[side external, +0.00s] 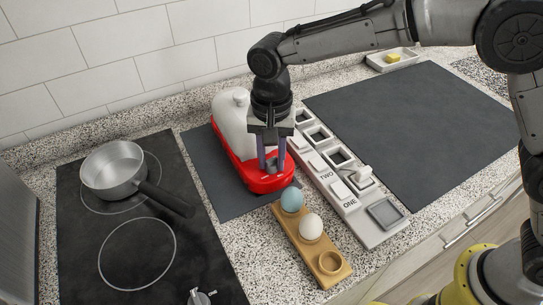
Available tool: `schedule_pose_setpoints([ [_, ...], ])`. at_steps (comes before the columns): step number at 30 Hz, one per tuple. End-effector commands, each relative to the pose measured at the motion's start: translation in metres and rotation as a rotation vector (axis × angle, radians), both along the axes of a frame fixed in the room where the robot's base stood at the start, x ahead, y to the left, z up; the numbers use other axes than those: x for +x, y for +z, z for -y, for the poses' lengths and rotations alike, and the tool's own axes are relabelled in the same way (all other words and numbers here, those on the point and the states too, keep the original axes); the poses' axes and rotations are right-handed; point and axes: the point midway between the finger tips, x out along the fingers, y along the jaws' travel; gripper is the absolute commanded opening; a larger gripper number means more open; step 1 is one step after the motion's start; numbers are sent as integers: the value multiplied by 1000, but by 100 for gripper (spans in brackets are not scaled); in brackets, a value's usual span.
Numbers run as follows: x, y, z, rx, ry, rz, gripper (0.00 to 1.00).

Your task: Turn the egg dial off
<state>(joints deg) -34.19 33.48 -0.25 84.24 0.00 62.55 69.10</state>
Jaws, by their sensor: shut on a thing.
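A red egg cooker (267,183) with a white domed lid (231,125) stands on a dark mat left of the centre. My gripper (272,167) points down over the front part of its red base. Its two fingers are shut on the egg dial (271,158), a small dark piece on top of the base. The fingers hide most of the dial, so I cannot tell which way it is turned.
A wooden egg holder (295,237) with a blue and a white egg stands in front. A white panel (378,231) with square sockets and rocker pieces lies right of the cooker. A pot (113,168) sits on the hob at left. The dark mat (420,120) at right is clear.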

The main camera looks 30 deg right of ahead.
Motion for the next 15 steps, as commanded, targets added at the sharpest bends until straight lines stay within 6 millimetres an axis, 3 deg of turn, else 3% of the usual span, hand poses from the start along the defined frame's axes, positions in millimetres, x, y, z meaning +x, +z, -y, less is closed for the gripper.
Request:
schedule_pose_setpoints([
  [8, 0, 1, 0, 0, 63, 1, 0],
  [15, 0, 1, 0, 0, 225, 1, 0],
])
